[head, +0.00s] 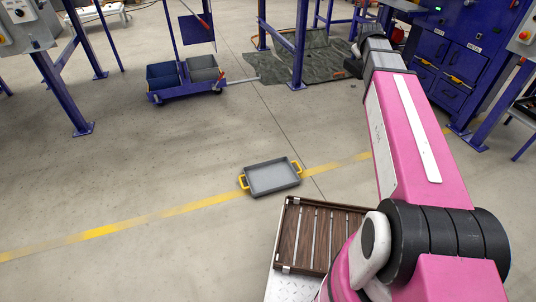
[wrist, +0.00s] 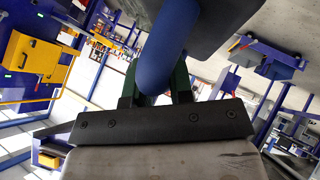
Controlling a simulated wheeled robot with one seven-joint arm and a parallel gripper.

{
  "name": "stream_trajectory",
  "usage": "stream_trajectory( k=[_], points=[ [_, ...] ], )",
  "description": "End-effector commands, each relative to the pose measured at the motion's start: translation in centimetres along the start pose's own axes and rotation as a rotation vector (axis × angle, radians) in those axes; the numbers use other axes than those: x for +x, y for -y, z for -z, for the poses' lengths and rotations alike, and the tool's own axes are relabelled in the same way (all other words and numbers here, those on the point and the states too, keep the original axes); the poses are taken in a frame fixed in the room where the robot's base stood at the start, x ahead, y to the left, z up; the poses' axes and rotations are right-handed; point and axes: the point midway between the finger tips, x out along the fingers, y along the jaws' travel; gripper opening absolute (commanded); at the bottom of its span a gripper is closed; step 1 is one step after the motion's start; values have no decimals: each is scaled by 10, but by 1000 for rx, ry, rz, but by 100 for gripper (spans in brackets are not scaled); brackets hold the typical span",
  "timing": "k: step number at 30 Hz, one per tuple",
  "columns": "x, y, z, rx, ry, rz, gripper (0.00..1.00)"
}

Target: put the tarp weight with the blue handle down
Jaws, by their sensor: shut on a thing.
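In the wrist view my gripper (wrist: 157,88) is shut on the blue handle (wrist: 170,48) of the tarp weight. The weight's dark grey body (wrist: 222,22) fills the top of that view, beyond the fingers. The handle covers part of the fingers. In the head view my pink arm reaches away to the upper right, and its end hides most of the gripper and weight. A dark grey-green tarp (head: 318,66) lies on the floor just left of the arm's end, around a blue post. I cannot tell whether the weight touches anything.
A blue cart (head: 186,92) with two bins stands left of the tarp. A grey tray (head: 273,178) with yellow handles lies on the floor by a yellow line. A slatted wooden rack (head: 318,236) is close in front. Blue cabinets (head: 446,62) stand right.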

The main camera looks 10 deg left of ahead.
Motion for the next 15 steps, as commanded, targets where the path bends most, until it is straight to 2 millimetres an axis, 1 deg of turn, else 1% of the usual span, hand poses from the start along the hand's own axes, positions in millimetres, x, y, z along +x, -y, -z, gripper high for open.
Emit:
stream_trajectory(
  k=[1, 3, 11, 15],
  points=[
    [17, 10, 2, 7, 8, -6, 0],
    [35, 23, 2, 20, 17, -16, 0],
    [101, 79, -2, 61, 49, -46, 0],
    [136, 114, -5, 76, 60, -57, 0]
  ],
)
